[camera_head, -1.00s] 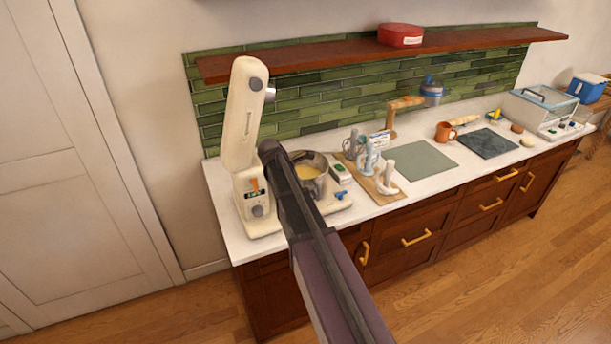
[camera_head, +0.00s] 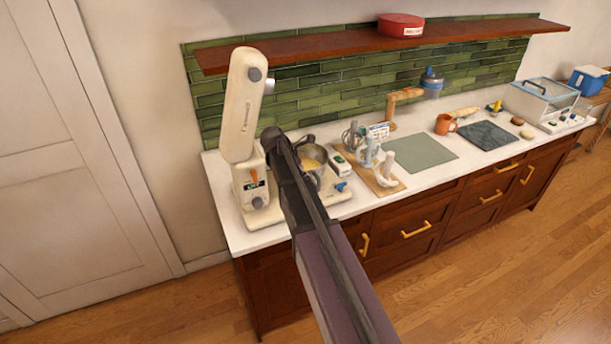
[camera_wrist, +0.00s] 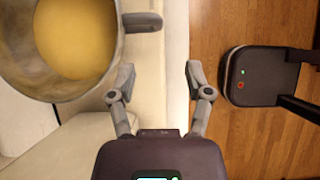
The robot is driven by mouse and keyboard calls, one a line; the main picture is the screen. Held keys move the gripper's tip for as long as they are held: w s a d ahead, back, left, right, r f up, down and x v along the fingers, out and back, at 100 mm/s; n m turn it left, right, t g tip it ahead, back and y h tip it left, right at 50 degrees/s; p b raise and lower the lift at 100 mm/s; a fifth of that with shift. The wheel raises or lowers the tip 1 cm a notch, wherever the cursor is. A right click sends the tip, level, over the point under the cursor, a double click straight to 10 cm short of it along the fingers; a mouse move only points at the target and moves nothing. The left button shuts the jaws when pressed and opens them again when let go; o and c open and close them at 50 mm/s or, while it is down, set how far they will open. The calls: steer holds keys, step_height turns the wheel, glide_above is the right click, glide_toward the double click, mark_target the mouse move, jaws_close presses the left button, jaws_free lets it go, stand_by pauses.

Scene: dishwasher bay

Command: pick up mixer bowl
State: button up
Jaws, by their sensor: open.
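The mixer bowl (camera_head: 317,157) is a grey metal bowl with yellow contents. It sits on the base of a cream stand mixer (camera_head: 243,115) whose head is tilted up. My arm hides part of the bowl in the head view. In the wrist view the bowl (camera_wrist: 110,75) fills the upper left, with its dark handle (camera_wrist: 143,23) pointing right. My gripper (camera_wrist: 158,82) is open and empty. Its left finger lies close by the bowl's lower right wall; I cannot tell if they touch. The handle shows ahead of the gap between the fingers, toward the left finger.
A wooden board (camera_head: 381,185) with several pale stands is right of the mixer. Farther right are a grey-green mat (camera_head: 420,151), an orange mug (camera_head: 445,124) and a dark slab (camera_head: 487,136). A wooden shelf (camera_head: 350,50) runs above the counter.

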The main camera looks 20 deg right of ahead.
mark_target(319, 188)
steer(key=b+x, duration=0.5)
steer(key=x, duration=0.1)
steer(key=shift+d+f, duration=0.2)
steer(key=shift+f, duration=0.15)
steer(key=shift+w+b+x, duration=0.15)
steer(key=shift+b+x, duration=1)
steer(key=shift+x, duration=0.15)
steer(key=shift+w+b+x, duration=0.1)
steer(key=shift+b+x, duration=1.05)
steer(key=shift+x, duration=0.15)
steer(key=shift+c, duration=0.3)
jaws_close()
